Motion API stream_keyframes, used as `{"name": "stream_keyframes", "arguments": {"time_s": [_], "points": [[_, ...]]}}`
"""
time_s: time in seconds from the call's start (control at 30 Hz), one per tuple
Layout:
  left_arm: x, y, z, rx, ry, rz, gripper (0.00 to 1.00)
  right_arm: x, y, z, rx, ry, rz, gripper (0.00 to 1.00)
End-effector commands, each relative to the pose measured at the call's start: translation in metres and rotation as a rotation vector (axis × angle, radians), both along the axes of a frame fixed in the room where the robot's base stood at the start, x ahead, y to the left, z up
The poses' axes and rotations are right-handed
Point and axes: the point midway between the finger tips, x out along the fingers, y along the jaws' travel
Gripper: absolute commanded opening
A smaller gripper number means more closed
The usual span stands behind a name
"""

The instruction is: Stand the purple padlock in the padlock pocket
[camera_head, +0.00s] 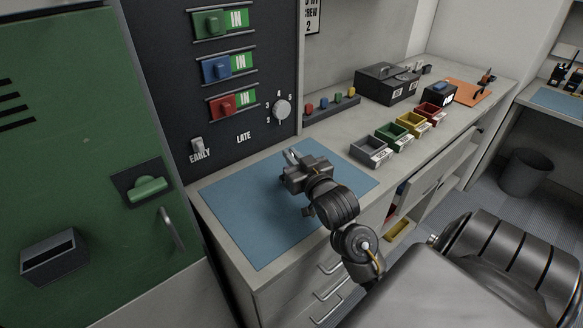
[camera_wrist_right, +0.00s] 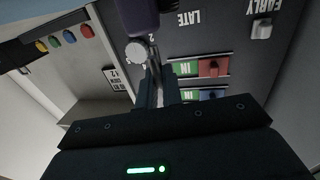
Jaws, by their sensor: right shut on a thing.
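My right gripper (camera_head: 292,160) is above the blue mat, in front of the dark switch panel. In the right wrist view its fingers (camera_wrist_right: 153,68) are close together, shut on the purple padlock (camera_wrist_right: 141,14). The padlock's purple body shows at the top edge of that view, partly cut off, just beyond the fingertips. In the head view I cannot make out the padlock behind the gripper. A dark open-topped pocket (camera_head: 54,258) is fixed low on the green cabinet door at the left; its inside looks empty. My left gripper is not in view.
The blue mat (camera_head: 237,220) is bare around the gripper. The panel (camera_head: 165,125) carries several coloured switches and a dial (camera_head: 282,109). A green handle (camera_head: 148,188) juts from the green cabinet. Small bins (camera_head: 372,152) and a black toolbox (camera_head: 387,84) stand along the right counter.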

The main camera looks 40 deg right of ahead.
Motion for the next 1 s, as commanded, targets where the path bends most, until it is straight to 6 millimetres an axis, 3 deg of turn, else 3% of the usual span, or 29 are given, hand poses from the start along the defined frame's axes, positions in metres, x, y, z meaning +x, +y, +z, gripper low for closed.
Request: {"name": "stream_keyframes", "arguments": {"time_s": [0.23, 0.33, 0.43, 0.47, 0.5, 0.7, 1.0], "points": [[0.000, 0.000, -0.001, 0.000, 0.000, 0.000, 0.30, 0.000, 0.000, 0.017, -0.002, -0.006, 0.000, 0.00], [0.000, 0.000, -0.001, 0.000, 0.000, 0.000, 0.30, 0.000, 0.000, 0.033, -0.005, -0.008, 0.000, 0.00], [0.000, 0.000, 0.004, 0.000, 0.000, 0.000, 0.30, -0.014, -0.007, 0.052, -0.012, -0.004, 0.000, 0.00], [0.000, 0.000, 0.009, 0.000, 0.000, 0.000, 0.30, -0.019, -0.008, 0.060, -0.012, -0.002, 0.000, 0.00], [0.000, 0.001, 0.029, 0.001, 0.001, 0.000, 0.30, -0.024, -0.010, 0.073, -0.004, 0.003, -0.001, 0.00], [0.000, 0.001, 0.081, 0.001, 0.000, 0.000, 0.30, -0.046, -0.020, 0.103, -0.001, 0.004, -0.001, 0.00], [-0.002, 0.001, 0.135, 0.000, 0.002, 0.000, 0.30, -0.097, -0.042, 0.121, -0.003, 0.006, -0.001, 0.00]]}}
